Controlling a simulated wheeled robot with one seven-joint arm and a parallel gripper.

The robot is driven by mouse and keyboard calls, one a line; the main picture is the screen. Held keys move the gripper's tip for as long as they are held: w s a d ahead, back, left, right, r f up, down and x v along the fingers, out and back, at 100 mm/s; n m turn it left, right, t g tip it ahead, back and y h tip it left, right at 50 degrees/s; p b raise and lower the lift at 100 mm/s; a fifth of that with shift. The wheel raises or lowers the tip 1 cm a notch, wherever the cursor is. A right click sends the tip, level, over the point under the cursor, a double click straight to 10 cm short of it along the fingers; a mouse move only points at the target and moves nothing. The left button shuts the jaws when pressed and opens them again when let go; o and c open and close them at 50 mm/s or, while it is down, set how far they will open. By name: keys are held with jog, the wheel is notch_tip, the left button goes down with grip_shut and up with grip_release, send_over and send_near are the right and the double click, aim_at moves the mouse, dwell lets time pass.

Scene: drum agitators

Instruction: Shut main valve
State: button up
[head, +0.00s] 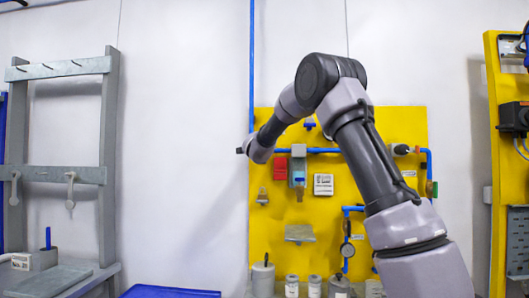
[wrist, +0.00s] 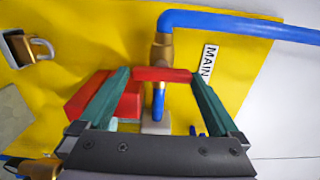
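The main valve shows in the wrist view as a brass body (wrist: 161,50) on a blue pipe, with a red handle (wrist: 163,75) lying crosswise to the pipe. A white label (wrist: 208,60) reading MAIN is beside it. My gripper (wrist: 161,76) has its two green fingers wide apart, with the red handle spanning between their tips. I cannot tell whether the fingers touch the handle. In the head view my gripper (head: 241,151) is a small dark tip at the panel's left edge, and the valve is hidden behind my arm.
A yellow panel (head: 343,235) carries pipes, boxes and gauges. A red block (wrist: 103,97) is close to the left finger, and a brass padlock (wrist: 27,48) hangs farther left. A grey rack (head: 108,170) stands at left, with bare wall between it and the panel.

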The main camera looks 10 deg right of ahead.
jog(key=v, duration=1)
jog(key=shift+s, duration=0.35)
